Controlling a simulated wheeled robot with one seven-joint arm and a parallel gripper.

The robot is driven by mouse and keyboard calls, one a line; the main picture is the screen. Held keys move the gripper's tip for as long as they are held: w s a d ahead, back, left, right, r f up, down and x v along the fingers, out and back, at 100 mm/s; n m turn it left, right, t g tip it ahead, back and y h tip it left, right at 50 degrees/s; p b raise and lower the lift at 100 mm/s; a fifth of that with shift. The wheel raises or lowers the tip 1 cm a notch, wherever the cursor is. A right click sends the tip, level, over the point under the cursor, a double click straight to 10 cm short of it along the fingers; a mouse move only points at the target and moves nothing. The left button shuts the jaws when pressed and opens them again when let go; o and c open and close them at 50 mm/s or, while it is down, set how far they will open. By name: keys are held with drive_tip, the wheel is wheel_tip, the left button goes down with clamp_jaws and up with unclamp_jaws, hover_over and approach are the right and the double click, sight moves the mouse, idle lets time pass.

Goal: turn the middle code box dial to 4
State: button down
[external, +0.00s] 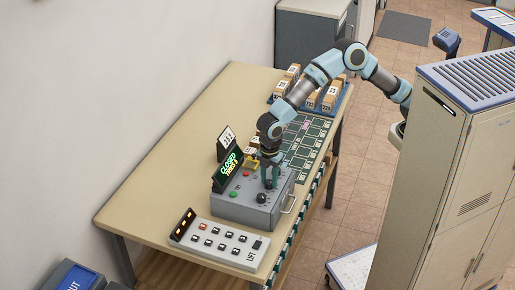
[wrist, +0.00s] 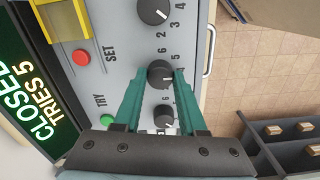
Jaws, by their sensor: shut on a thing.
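The grey code box (external: 232,207) stands on the long table, with a sign reading CLOSED, TRIES 5 (wrist: 28,95) beside it. In the wrist view three dark round dials form a column: one at the top (wrist: 153,10), the middle dial (wrist: 160,73) and one at the bottom (wrist: 165,115). My gripper (wrist: 161,76) points at the box, its two green fingers closed on either side of the middle dial. The fingers cover part of its number ring, so I cannot tell its setting. In the external view my gripper (external: 269,180) is down on the box top.
A red SET button (wrist: 81,57) and a green TRY button (wrist: 107,120) lie left of the dials. A yellow part (wrist: 62,18) is at the box's far end. A LIFT button panel (external: 220,244) stands in front, and trays with boxes (external: 313,97) stand behind.

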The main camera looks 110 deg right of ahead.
sight(269, 182)
drive_tip(key=shift+c, duration=2.3)
unclamp_jaws()
wheel_tip(269, 182, up, 11)
drive_tip(key=b, duration=0.2)
drive_tip(key=shift+b, duration=0.4)
drive_tip(key=s+f+m, duration=0.4)
drive_tip(key=s, duration=1.1)
drive_tip(key=s+f+m+t, duration=0.1)
drive_tip(key=s+f+m, duration=0.3)
drive_tip(key=s, duration=1.1)
drive_tip(key=shift+s+f+t, duration=0.3)
drive_tip(key=shift+s+f, duration=0.1)
drive_tip(key=shift+f, duration=0.3)
